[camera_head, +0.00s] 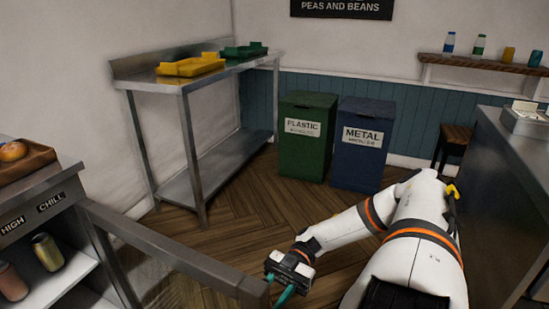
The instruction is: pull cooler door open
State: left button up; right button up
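The cooler (62,198) stands at the lower left, with HIGH and CHILL labels on its front rail. Its metal-framed door (185,262) stands swung out from the cabinet, and cans show on the shelf inside. My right gripper (278,289) is at the bottom centre, close beside the door's free end. Its teal fingers point down; one is partly hidden by the door end and the tips are near the bottom edge. Whether they touch the door or how far apart they are is unclear. The door handle is not visible. My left gripper is out of view.
A steel table (200,85) with yellow and green trays stands behind the door. A green plastic bin (306,155) and a blue metal bin (362,160) stand at the back wall. A counter (515,180) and stool (456,136) are on the right. The middle floor is clear.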

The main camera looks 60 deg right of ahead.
pick_arm(q)
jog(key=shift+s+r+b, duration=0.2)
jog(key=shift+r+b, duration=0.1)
jog(key=shift+b, duration=0.3)
pick_arm(e)
jog(key=d, duration=1.2)
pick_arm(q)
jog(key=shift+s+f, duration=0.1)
pick_arm(e)
jog(key=shift+s, duration=0.15)
